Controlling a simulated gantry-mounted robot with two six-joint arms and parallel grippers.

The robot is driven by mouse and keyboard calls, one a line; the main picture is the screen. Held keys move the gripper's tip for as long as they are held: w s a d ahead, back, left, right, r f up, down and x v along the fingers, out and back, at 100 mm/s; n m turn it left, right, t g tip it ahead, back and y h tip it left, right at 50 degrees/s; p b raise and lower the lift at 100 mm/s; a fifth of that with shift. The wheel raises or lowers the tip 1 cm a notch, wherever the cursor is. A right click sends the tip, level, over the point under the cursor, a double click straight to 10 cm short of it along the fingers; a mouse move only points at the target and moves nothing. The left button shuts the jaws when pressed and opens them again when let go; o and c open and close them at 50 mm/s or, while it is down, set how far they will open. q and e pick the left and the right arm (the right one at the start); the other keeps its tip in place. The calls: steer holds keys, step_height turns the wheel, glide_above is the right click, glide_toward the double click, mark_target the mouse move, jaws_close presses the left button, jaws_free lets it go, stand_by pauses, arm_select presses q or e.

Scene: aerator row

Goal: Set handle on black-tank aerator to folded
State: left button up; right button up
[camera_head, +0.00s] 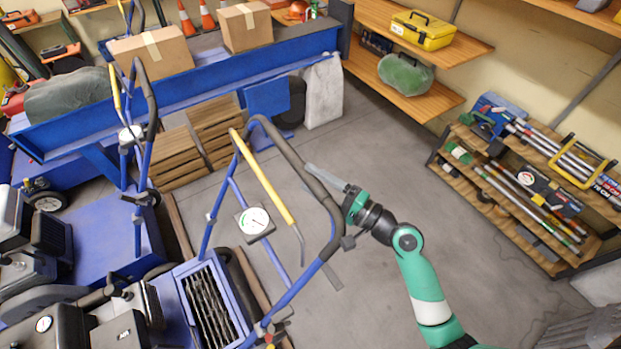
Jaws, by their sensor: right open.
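The nearest aerator's handle is unfolded and stands up, with blue tubes, a dark padded grip bar (292,158), a yellow lever (262,178) and a white round gauge (254,222). Its dark engine and tank (70,326) are at the lower left, partly cut off by the frame edge. My right gripper (326,178) is open at the right side of the grip bar, its grey fingers reaching toward the bar. Whether they touch or straddle it I cannot tell. My left gripper is out of view.
A second aerator handle (152,110) stands at the left behind it. A blue trailer (200,85) carries cardboard boxes (152,54). Wooden crates (178,158) sit on the floor. Shelves (430,95) and a tool rack (500,215) stand right. Grey floor is clear between.

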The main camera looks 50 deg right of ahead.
steer(key=shift+w+r, duration=0.1)
steer(key=shift+w, duration=0.45)
jaws_close()
stand_by(1.0)
